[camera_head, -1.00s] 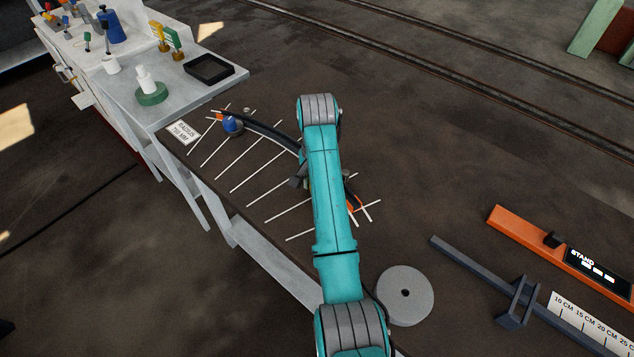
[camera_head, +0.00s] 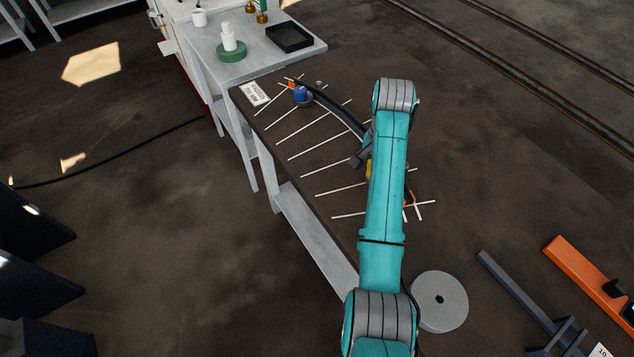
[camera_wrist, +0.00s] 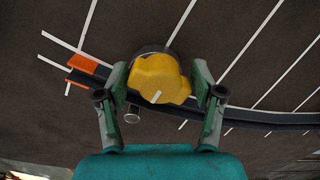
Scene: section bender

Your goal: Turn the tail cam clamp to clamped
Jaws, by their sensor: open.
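The tail cam clamp shows in the wrist view as a yellow lobed knob (camera_wrist: 160,78) with a short white line on its top, on a dark round base. It sits beside the dark curved bar (camera_wrist: 240,114) near the bar's orange end (camera_wrist: 83,63). My gripper (camera_wrist: 160,72) is open, with one finger on each side of the yellow knob. I cannot tell whether either finger touches it. In the head view only a sliver of the yellow knob (camera_head: 369,170) shows, because my arm covers the rest and the gripper.
A blue knob (camera_head: 301,93) stands at the bar's far end, near a white label card (camera_head: 255,93). White lines cross the dark bench top. A grey disc (camera_head: 440,301) lies right of my arm. An orange stand piece (camera_head: 580,270) lies at the right.

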